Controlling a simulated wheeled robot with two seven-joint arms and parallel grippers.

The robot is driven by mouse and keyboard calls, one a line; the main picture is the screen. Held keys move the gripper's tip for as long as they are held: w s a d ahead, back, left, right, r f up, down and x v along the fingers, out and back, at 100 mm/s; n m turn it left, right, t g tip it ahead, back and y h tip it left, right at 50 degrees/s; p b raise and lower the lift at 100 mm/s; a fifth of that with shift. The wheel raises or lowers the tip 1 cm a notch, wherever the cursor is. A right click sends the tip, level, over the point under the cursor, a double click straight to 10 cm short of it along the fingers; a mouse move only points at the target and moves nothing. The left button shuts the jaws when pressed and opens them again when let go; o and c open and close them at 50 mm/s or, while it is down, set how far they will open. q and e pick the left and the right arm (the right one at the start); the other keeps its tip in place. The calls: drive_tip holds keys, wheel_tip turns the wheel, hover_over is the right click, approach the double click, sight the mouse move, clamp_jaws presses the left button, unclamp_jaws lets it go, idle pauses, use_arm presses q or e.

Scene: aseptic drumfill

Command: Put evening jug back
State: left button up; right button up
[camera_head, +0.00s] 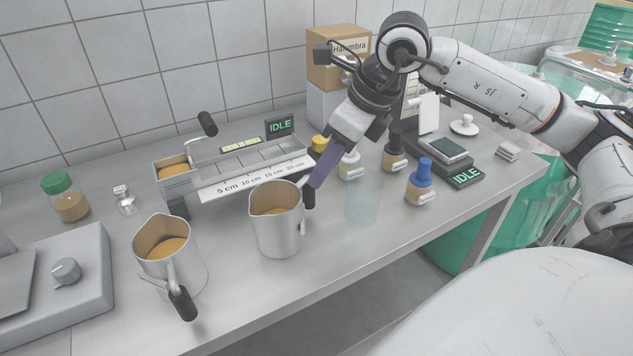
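Two metal jugs with brown contents are in view. One jug (277,228) stands upright at the middle of the bench, its black handle (309,198) on its right side. The other jug (172,262) is at the front left, its black handle toward me. I see no label telling which is the evening jug. My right gripper (316,183) reaches down from the upper right, its dark purple fingers at the middle jug's handle. The near finger hides the far one, so I cannot tell whether they are closed on it. My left gripper is out of view.
A ruler-marked trough device (255,178) with an IDLE display is behind the jugs. A clear beaker (364,200) and a blue-topped bottle (420,183) stand right of the middle jug. A grey scale-like box (75,285) is at left.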

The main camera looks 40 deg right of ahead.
drive_tip(key=shift+v, duration=1.2)
